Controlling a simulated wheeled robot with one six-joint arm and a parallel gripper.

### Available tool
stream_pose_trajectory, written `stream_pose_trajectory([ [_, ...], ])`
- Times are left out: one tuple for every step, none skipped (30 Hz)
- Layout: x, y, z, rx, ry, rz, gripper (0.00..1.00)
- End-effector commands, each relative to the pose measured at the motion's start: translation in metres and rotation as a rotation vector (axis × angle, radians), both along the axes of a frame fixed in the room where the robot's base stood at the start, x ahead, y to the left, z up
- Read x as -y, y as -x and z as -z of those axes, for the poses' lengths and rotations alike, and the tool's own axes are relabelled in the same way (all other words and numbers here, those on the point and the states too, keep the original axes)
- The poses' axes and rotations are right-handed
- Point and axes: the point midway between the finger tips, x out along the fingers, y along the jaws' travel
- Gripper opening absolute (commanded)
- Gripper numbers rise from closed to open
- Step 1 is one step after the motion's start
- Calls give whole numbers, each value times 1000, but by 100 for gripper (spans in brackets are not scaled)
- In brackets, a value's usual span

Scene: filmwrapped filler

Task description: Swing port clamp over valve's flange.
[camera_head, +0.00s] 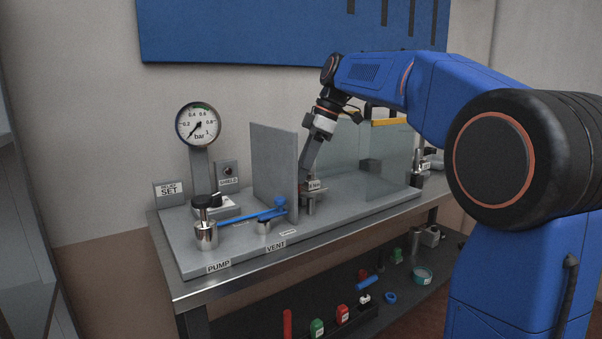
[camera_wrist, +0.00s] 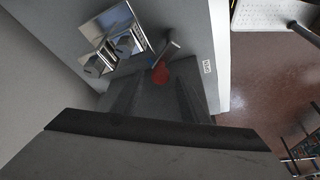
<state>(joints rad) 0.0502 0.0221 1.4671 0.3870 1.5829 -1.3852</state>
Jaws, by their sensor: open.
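My gripper (camera_head: 305,178) is open and points down behind the upright grey panel on the bench plate. In the head view a small metal fitting with a label (camera_head: 314,185) stands right at its tips; I cannot tell whether they touch. Bright metal plates with rounded grey parts (camera_wrist: 120,42) lie beyond, at upper left. I cannot tell surely which of these parts is the port clamp and which is the valve's flange.
The grey panel (camera_head: 273,165) stands just left of my gripper. A clear shield (camera_head: 388,160) stands to the right. The gauge (camera_head: 198,125), the pump (camera_head: 206,232) and the blue-handled vent (camera_head: 262,226) are at the left. Several loose items lie on the lower shelf.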

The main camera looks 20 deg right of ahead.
Motion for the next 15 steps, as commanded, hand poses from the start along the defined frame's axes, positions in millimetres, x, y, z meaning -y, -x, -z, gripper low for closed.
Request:
stream_pose_trajectory([
  [-2, 0, 4, -1, 0, 0, 40],
  [-2, 0, 5, 0, 0, 0, 40],
  [-3, -1, 7, 1, 0, 0, 40],
  [-3, -1, 8, 1, 0, 0, 40],
  [-4, -1, 9, 1, 0, 0, 40],
  [-4, -1, 10, 1, 0, 0, 40],
  [-4, -1, 10, 1, 0, 0, 40],
  [-4, -1, 10, 1, 0, 0, 40],
  [-4, -1, 11, 1, 0, 0, 40],
  [-4, -1, 11, 1, 0, 0, 40],
  [-4, -1, 11, 1, 0, 0, 40],
  [-4, -1, 10, 1, 0, 0, 40],
  [-4, -1, 10, 1, 0, 0, 40],
  [-4, -1, 10, 1, 0, 0, 38],
  [-4, -1, 10, 1, 0, 0, 29],
])
